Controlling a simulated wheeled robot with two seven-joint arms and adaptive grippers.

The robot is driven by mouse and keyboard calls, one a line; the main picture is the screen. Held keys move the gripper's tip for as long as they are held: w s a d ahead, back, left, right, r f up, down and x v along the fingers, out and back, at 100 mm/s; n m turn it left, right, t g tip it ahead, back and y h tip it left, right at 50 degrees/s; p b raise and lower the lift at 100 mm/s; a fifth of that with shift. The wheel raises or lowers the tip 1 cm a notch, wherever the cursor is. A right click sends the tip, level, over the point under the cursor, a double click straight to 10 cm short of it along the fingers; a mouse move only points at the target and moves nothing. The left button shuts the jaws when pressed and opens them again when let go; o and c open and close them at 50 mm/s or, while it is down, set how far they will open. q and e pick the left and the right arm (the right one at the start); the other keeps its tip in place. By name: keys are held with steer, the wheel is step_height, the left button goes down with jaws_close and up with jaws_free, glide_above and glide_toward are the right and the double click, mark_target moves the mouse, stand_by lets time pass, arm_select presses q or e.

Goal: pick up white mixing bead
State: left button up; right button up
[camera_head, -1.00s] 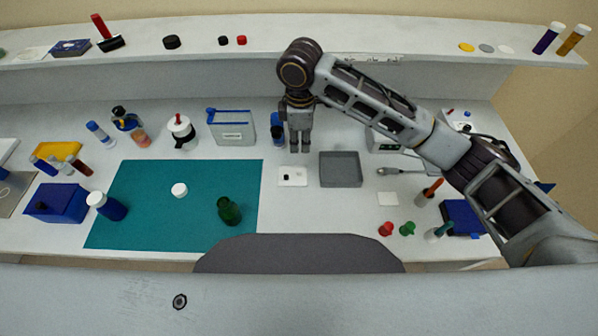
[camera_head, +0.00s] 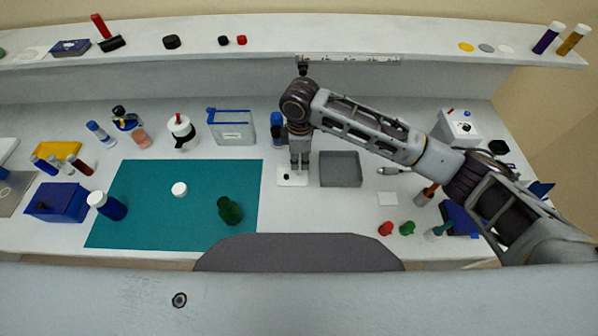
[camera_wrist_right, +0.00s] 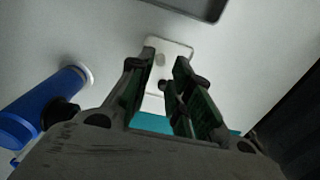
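A small white plate (camera_head: 284,182) lies on the bench just right of the teal mat. In the right wrist view the plate (camera_wrist_right: 178,48) shows between and beyond my fingers. A small pale round spot (camera_wrist_right: 160,60), possibly the white mixing bead, shows on it, and a small dark piece (camera_wrist_right: 163,85) is nearer. My right gripper (camera_head: 299,168) points down over the plate. In the wrist view its two fingers (camera_wrist_right: 165,60) are apart, with nothing seen held between them. I cannot tell its exact height. In the head view the bead is not discernible. My left gripper is not in view.
A grey tray (camera_head: 341,183) stands close right of the plate. A blue-capped bottle (camera_head: 277,122) stands close behind. The teal mat (camera_head: 150,220) holds a white cap (camera_head: 180,189) and a green bottle (camera_head: 229,210). Red and green pieces (camera_head: 386,229) sit at front right.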

mark_target(299, 171)
steer(key=shift+f, duration=0.1)
steer(key=shift+s+a+f+p, duration=0.1)
steer(key=shift+f+p, duration=0.2)
steer(key=shift+f, duration=2.2)
steer(key=c, duration=0.4)
